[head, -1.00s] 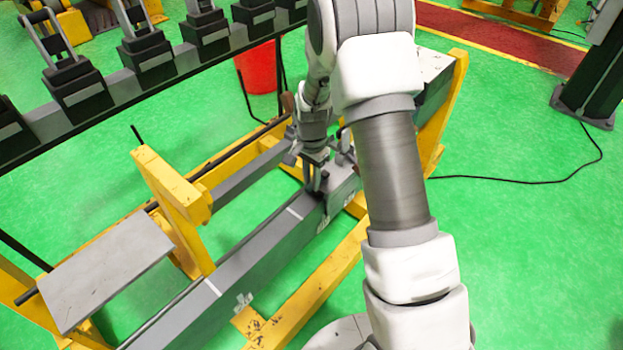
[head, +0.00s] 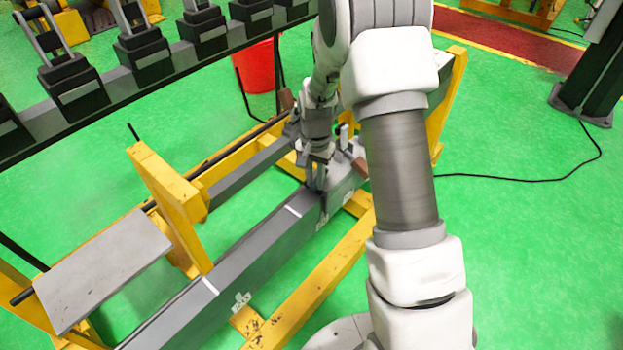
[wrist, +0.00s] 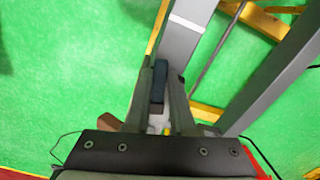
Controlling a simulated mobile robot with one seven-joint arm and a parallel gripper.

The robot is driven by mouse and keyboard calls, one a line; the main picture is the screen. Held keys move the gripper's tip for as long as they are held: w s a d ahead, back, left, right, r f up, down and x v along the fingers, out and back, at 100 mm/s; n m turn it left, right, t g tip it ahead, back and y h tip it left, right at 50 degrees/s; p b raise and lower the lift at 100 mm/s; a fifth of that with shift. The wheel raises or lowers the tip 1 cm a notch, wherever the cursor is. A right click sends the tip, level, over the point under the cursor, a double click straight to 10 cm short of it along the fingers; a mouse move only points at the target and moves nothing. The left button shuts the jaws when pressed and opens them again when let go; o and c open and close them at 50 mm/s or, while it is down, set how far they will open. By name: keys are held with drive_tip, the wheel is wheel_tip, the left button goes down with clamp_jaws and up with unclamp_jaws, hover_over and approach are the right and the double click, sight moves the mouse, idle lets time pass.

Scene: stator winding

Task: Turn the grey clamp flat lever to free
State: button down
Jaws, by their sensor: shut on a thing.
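The grey clamp (head: 345,178) sits on the far end of the long grey beam, partly hidden by my arm. My gripper (head: 318,182) is at the clamp, pointing down. In the wrist view, my gripper (wrist: 161,68) has its two fingers on either side of a dark blue-grey lever (wrist: 159,82) and is shut on it. The lever lies roughly along the fingers. Its pivot end is hard to make out.
The long grey beam (head: 250,250) rests on a yellow frame (head: 170,200). A black rail with several dark clamps (head: 75,85) crosses the upper left. A red bucket (head: 257,80) stands behind. Green floor is open at the right (head: 530,230).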

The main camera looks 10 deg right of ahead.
sight(340, 174)
drive_tip(key=shift+d+n+b, duration=0.2)
drive_tip(key=shift+d+n, duration=0.9)
drive_tip(key=shift+n, duration=1.4)
drive_tip(key=shift+d+n+b, duration=0.2)
drive_tip(key=shift+d+n, duration=0.9)
drive_tip(key=shift+n, duration=1.4)
drive_tip(key=shift+d+n+b, duration=0.2)
drive_tip(key=shift+d+n, duration=0.9)
drive_tip(key=shift+n, duration=1.4)
drive_tip(key=c, duration=0.8)
unclamp_jaws()
drive_tip(key=shift+o, duration=0.2)
drive_tip(key=shift+r, duration=0.1)
wheel_tip(340, 174, up, 17)
drive_tip(key=shift+r+p, duration=0.15)
drive_tip(key=shift+p, duration=0.15)
